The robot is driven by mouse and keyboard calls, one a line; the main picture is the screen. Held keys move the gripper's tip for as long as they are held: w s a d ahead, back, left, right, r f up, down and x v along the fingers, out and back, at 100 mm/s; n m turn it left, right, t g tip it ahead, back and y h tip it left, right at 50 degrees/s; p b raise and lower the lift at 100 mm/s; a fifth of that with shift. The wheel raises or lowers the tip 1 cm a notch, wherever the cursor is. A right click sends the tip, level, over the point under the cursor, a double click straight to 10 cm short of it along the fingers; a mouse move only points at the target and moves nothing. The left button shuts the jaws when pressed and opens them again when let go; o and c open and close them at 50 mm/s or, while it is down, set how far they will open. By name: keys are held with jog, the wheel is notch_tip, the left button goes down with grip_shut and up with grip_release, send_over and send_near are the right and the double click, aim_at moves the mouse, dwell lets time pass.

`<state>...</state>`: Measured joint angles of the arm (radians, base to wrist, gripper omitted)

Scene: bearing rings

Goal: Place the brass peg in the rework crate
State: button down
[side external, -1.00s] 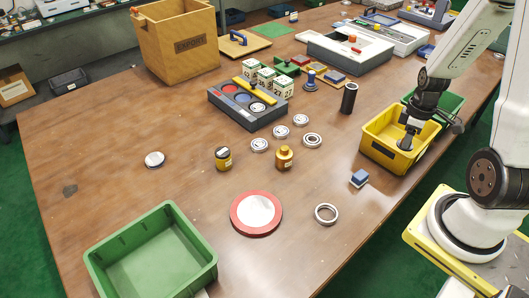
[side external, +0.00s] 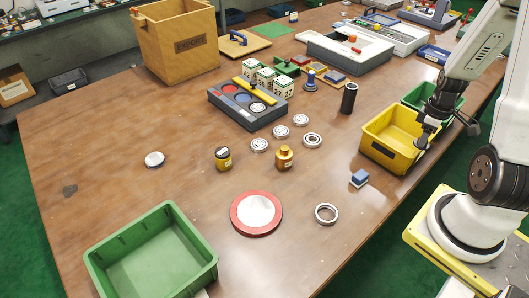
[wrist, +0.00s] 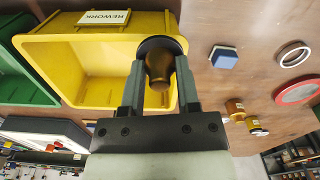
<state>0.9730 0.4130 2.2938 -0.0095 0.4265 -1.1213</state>
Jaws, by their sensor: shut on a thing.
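The brass peg (wrist: 159,68) shows in the wrist view as a dark brownish cylinder with a wider black round end, held between the two fingers of my gripper (wrist: 160,84). The rework crate (wrist: 60,60) is yellow, with a white REWORK label (wrist: 104,17) on its rim. In the wrist view the peg appears over the crate's right wall. In the side external view the yellow crate (side external: 378,143) is at the right of the table, and my gripper (side external: 422,140) is at its right rim. The peg is hard to make out there. The visible crate floor looks empty.
A green crate (side external: 446,98) stands directly behind the yellow one. A blue block (side external: 359,178), a black cylinder (side external: 349,98) and a steel ring (side external: 326,214) stand nearby. A large green bin (side external: 150,252) is at the front left.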

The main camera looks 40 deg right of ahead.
jog(key=w+d+f, duration=0.3)
jog(key=w, duration=0.1)
jog(key=w+d+f, duration=0.3)
jog(key=d+f, duration=0.1)
jog(key=shift+w+f, duration=0.15)
jog(key=shift+w, duration=0.2)
jog(key=shift+w+d+f, duration=0.35)
jog(key=shift+d+f, duration=0.05)
jog(key=shift+f, duration=0.15)
jog(key=shift+f, duration=0.1)
jog(key=shift+w+d+f, duration=0.15)
jog(key=shift+f, duration=1.55)
jog(key=shift+f, duration=0.1)
jog(key=shift+c, duration=1.6)
grip_release()
